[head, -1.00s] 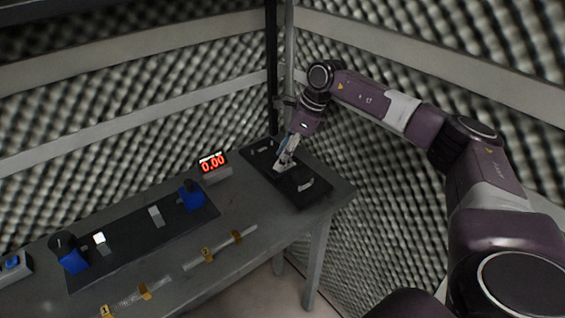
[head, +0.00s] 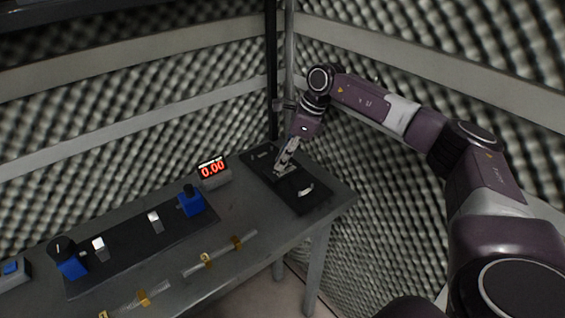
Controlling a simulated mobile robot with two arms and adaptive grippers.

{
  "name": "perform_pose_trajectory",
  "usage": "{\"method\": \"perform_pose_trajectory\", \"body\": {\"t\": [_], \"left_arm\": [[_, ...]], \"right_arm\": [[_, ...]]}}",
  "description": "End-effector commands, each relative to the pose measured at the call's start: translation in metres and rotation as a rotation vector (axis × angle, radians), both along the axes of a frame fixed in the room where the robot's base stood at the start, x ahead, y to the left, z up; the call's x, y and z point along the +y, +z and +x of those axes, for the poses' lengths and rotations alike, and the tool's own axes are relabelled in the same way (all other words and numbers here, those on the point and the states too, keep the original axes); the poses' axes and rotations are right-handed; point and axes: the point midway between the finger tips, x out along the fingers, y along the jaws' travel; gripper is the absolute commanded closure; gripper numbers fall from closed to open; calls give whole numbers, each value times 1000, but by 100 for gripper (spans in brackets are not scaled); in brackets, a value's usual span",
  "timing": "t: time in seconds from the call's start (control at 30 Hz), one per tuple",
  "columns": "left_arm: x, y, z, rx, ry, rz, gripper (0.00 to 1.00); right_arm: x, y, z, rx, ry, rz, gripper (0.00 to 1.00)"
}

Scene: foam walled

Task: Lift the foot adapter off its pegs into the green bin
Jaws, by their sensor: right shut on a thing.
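My right gripper (head: 284,168) reaches down onto the black board (head: 313,204) at the right end of the table. It is shut on a small pale piece, which I take to be the foot adapter; the jaws mostly cover it. The piece is low at the board, and I cannot tell whether it is clear of its pegs. The pegs are too small to make out. The green bin is not in view. My left gripper is not in view.
On the black board lie a pale piece (head: 306,191) and a small part (head: 262,154). A red display (head: 212,168) stands left of it. A long dark plate with blue blocks (head: 191,202) and yellow-clipped strips (head: 236,242) are farther left. Foam walls close in behind.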

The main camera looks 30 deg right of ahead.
Motion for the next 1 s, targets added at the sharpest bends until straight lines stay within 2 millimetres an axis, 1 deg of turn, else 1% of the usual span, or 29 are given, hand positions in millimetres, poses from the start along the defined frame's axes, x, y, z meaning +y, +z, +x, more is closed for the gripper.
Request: {"method": "perform_pose_trajectory", "body": {"t": [0.17, 0.23, 0.37, 0.5, 0.6, 0.7, 0.83, 1.0], "left_arm": [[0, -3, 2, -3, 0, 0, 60], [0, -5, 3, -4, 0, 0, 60], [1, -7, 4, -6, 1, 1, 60], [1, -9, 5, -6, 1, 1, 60], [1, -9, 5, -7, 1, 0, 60], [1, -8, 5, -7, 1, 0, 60], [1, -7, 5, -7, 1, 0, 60], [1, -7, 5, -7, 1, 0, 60]], "right_arm": [[0, 26, 2, -8, 1, 1, 100], [1, 42, 2, -9, 1, 2, 100], [1, 80, 2, -12, 1, 3, 100], [1, 122, 2, -11, 1, 2, 100], [1, 147, 2, -9, 0, 2, 100], [1, 168, 1, -7, 0, 1, 100], [1, 185, 1, -6, 1, 2, 100], [0, 194, 1, -4, 0, 1, 100]]}}
